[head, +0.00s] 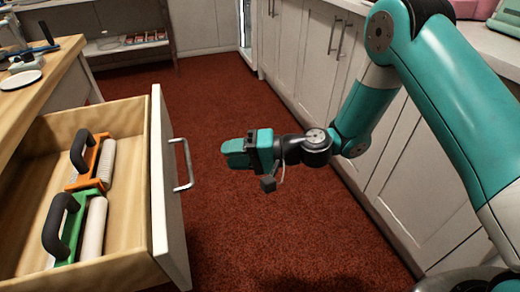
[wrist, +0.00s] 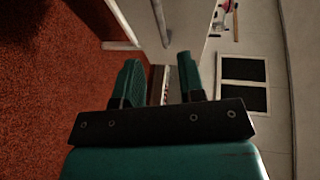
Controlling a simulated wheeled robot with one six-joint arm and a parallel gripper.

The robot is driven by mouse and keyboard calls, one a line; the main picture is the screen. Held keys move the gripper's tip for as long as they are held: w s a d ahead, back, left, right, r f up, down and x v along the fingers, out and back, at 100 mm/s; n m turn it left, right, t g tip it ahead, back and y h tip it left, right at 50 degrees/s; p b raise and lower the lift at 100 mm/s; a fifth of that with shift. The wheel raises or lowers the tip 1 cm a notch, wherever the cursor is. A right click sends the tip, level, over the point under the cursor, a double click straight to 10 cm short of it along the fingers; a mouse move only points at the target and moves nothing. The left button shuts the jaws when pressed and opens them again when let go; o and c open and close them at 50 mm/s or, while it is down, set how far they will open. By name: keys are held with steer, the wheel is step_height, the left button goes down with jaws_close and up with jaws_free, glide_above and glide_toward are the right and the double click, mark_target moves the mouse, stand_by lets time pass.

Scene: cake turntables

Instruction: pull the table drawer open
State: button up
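The table drawer (head: 159,150) stands pulled out from the wooden table, its white front facing right and its wooden inside in view. A silver bar handle (head: 183,165) is fixed to the front. My gripper (head: 236,153) is to the right of the handle over the carpet, apart from it. In the wrist view its two teal fingers (wrist: 159,66) are spread with a gap and nothing gripped between them. A pale bar shows beyond the fingers there, but I cannot tell whether it is the handle.
An orange roller tool (head: 92,160) and a green one (head: 76,225) lie in the drawer. The wooden tabletop (head: 50,65) is at left. White cabinets (head: 310,60) line the right. Red carpet (head: 220,90) lies clear between.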

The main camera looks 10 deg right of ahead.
steer(key=v, duration=0.6)
stand_by(0.3)
steer(key=s+r+n+g+h, duration=0.4)
steer(key=s+r+n, duration=0.2)
steer(key=s+r, duration=0.25)
steer(key=s+d+r+n+t+h+p, duration=0.1)
steer(key=s+d+r+h, duration=0.3)
steer(key=s+d, duration=0.15)
steer(key=s+d+r+n+h, duration=0.1)
steer(key=s+d+r+h, duration=0.3)
steer(key=s, duration=0.3)
step_height(320, 180, up, 23)
steer(key=p, duration=2.3)
steer(key=shift+d+f+y, duration=0.2)
steer(key=shift+d+y, duration=0.1)
steer(key=shift+d, duration=0.1)
